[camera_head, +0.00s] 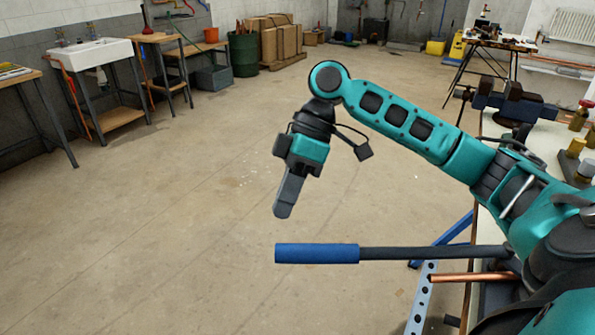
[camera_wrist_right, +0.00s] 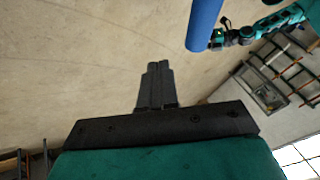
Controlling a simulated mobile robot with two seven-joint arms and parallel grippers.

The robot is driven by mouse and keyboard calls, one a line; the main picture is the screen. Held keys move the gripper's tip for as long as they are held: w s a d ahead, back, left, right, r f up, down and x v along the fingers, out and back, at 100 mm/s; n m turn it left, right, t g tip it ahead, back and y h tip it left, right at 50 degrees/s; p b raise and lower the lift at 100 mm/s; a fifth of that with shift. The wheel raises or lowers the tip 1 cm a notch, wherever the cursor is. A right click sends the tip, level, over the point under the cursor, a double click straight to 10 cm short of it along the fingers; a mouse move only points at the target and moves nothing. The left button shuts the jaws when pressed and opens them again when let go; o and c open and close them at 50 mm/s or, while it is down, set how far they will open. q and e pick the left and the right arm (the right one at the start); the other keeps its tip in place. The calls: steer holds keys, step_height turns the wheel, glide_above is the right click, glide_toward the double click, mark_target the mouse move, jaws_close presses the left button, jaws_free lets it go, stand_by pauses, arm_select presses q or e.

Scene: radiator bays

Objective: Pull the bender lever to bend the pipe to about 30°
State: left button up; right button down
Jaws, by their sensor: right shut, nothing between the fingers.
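The bender lever (camera_head: 430,253) is a dark rod with a blue grip (camera_head: 316,253) on its left end, lying about level across the lower middle of the head view. The blue grip also shows at the top of the right wrist view (camera_wrist_right: 204,22). The copper pipe (camera_head: 470,278) shows just below the rod, partly hidden by my arm. My right gripper (camera_head: 283,211) points downward and appears just above the blue grip's left end in the head view. Its fingers are shut together and empty in the right wrist view (camera_wrist_right: 155,85). The bender's body is hidden behind my arm.
A blue stand leg (camera_head: 455,231) and a perforated light-blue bar (camera_head: 420,300) are near the lever. A workbench with a vise (camera_head: 515,100) stands at the right. A sink (camera_head: 90,53) and tables line the left wall. The middle floor is clear.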

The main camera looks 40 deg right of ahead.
mark_target(278, 246)
arm_select(q)
steer(key=shift+w+d, duration=0.1)
arm_select(e)
steer(key=s+a, duration=0.2)
steer(key=s, duration=0.1)
steer(key=shift+a+f, duration=0.15)
steer(key=shift+f, duration=0.15)
steer(key=s+a+p, duration=0.2)
steer(key=p, duration=0.1)
steer(key=shift+a+r+n+g, duration=0.2)
steer(key=shift+n+g, duration=0.1)
steer(key=shift+n, duration=0.1)
steer(key=shift+s+a+f, duration=0.1)
steer(key=shift+a, duration=0.1)
steer(key=shift+f, duration=0.2)
arm_select(q)
steer(key=shift+s+a+r+y, duration=0.3)
steer(key=shift+a+r, duration=0.25)
steer(key=shift+a, duration=0.2)
arm_select(e)
steer(key=shift+s+a, duration=0.1)
